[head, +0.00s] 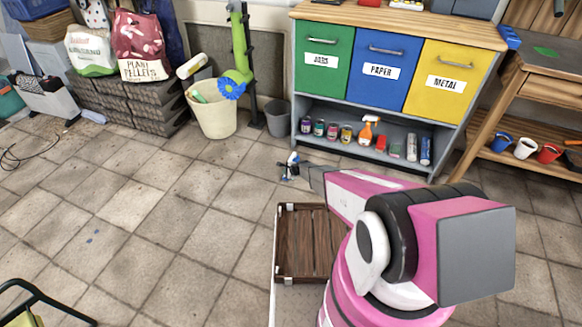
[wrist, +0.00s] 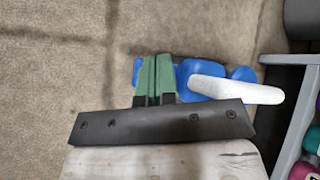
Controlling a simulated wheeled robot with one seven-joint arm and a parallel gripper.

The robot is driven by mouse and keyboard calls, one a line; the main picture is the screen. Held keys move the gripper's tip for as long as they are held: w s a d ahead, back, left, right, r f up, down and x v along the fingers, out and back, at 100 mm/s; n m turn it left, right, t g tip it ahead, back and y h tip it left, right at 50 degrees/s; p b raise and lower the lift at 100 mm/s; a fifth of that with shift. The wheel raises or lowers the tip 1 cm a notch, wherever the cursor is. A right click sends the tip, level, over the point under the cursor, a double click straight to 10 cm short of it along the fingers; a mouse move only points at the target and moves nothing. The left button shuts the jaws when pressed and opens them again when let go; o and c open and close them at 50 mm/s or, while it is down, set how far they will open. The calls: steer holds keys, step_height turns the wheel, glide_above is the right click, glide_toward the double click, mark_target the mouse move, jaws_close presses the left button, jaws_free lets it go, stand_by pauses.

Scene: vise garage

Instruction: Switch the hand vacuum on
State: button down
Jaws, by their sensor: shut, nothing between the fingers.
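A blue object with a white elongated part (wrist: 225,88) lies low over the floor in the wrist view, just beyond my fingertips. It looks like the hand vacuum; its switch cannot be made out. In the head view a small blue, white and dark shape (head: 292,159) shows at the end of my arm, and it appears to be the same object. My gripper (wrist: 155,62) is shut, with its green fingers together and nothing between them. The fingers overlap the left part of the blue object and hide some of it. I cannot tell whether they touch it.
A shelf unit (head: 470,121) with jars and bottles stands close on the right. A grey bin (head: 277,118) and a cream bucket (head: 215,120) stand behind. A wooden crate (head: 312,274) is on the near side beside my arm.

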steer(key=shift+f, duration=0.4)
stand_by(0.3)
steer(key=shift+r, duration=1)
steer(key=shift+r, duration=3)
